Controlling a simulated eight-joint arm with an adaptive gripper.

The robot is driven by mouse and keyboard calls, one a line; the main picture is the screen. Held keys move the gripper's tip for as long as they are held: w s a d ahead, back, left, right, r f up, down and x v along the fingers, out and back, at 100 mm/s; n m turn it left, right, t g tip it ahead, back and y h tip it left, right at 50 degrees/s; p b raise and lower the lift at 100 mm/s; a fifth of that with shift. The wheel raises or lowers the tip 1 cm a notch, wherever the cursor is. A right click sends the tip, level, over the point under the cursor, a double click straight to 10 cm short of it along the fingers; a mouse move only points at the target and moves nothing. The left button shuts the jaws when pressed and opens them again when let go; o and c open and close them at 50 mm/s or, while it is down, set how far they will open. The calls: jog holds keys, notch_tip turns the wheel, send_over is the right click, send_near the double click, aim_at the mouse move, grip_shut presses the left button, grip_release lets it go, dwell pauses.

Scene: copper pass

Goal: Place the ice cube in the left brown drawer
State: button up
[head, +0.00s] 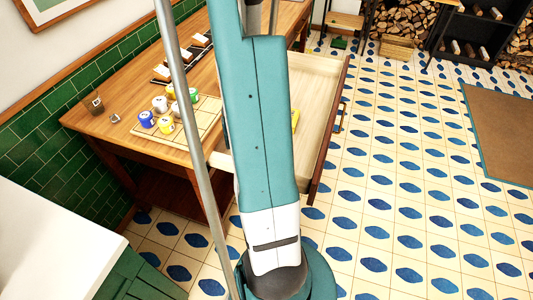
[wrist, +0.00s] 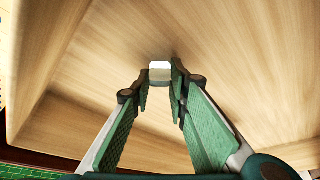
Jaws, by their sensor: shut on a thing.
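The ice cube (wrist: 160,70) looks like a small pale block in the wrist view, at the tips of my gripper (wrist: 161,88). My gripper is shut on it, and its green-padded fingers point into a light wood drawer (wrist: 70,105). The drawer's floor and walls surround the fingers in that view. I cannot tell whether the cube touches the drawer floor. In the head view, the drawer (head: 318,85) is pulled out from the wooden table and has a dark reddish-brown front. My arm hides the gripper and the cube there.
The wooden table (head: 125,92) holds several coloured jars on a board (head: 198,117), a small cup (head: 94,103) and a small clear item (head: 115,118).

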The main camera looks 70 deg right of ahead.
jog(key=shift+f, duration=0.25)
jog(key=o, duration=0.7)
jog(key=shift+r, duration=0.25)
jog(key=shift+p+v, duration=1.65)
jog(key=shift+v, duration=4.3)
